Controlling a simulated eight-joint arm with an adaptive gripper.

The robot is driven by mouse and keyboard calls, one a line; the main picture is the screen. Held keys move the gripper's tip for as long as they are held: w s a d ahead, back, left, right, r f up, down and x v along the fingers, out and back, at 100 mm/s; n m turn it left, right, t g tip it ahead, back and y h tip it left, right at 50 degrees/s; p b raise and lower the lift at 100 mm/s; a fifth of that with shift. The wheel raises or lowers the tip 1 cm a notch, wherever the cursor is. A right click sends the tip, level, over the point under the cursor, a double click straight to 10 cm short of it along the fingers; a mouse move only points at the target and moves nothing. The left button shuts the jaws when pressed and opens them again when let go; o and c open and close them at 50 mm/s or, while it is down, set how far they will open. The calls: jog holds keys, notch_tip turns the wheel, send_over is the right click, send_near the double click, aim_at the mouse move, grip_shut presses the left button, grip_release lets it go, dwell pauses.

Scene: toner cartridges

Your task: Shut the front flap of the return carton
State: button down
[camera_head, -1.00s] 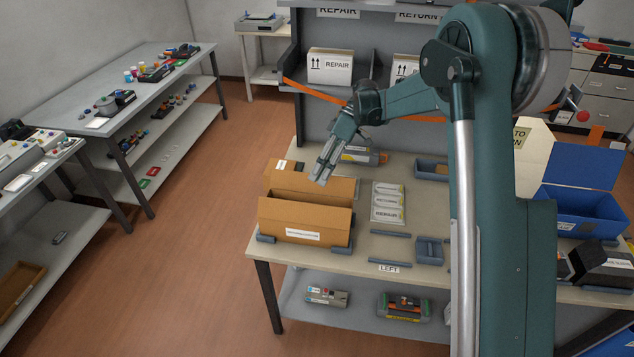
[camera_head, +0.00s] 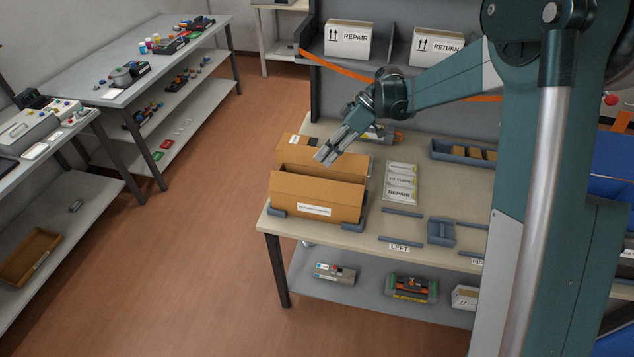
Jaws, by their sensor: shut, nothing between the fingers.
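The brown return carton (camera_head: 312,211) stands at the left end of the workbench, with a white label on its front wall. A brown panel (camera_head: 318,190) rises at its front, and another (camera_head: 345,168) stands upright behind it. A dark gap shows between them. Whether the front panel is the flap or part of the wall is hard to tell. My gripper (camera_head: 322,160) is shut and empty, its fingers slanting down to the left. In the picture its tips overlap the rear panel, above the front panel; contact cannot be told.
Dark blocks (camera_head: 277,210) flank the carton's base. A sheet of labelled cards (camera_head: 401,182) lies to its right, and a divided tray (camera_head: 463,152) stands farther back. A shelf (camera_head: 398,65) with REPAIR and RETURN boxes rises behind.

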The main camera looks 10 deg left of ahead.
jog(key=s+t, duration=0.1)
jog(key=s+n+t+y+b, duration=0.1)
jog(key=s+a+t+y+b, duration=0.1)
jog(key=s, duration=0.1)
jog(key=shift+s+a+f+n+t, duration=0.1)
jog(key=shift+f+n+t, duration=0.2)
jog(key=shift+n, duration=0.1)
jog(key=s+d+r+n+t+b, duration=0.1)
jog(key=s+d+t+b, duration=0.1)
jog(key=s, duration=0.4)
jog(key=s+d+r+n+t+y+b, duration=0.1)
jog(key=s+d+t+b, duration=0.1)
jog(key=s+d+t, duration=0.2)
jog(key=shift+s+d+r+n+t+y, duration=0.35)
jog(key=shift+s+t, duration=0.55)
jog(key=shift+t, duration=0.6)
jog(key=shift+w+f, duration=0.1)
jog(key=shift+f, duration=0.1)
jog(key=b, duration=0.2)
send_near(306, 177)
jog(key=shift+a, duration=1.4)
jog(key=shift+w+f+b, duration=0.25)
jog(key=shift+w+f, duration=0.05)
jog(key=shift+w, duration=0.3)
jog(key=shift+w+f+b, duration=0.2)
jog(key=shift+w+f, duration=0.15)
jog(key=shift+w, duration=0.3)
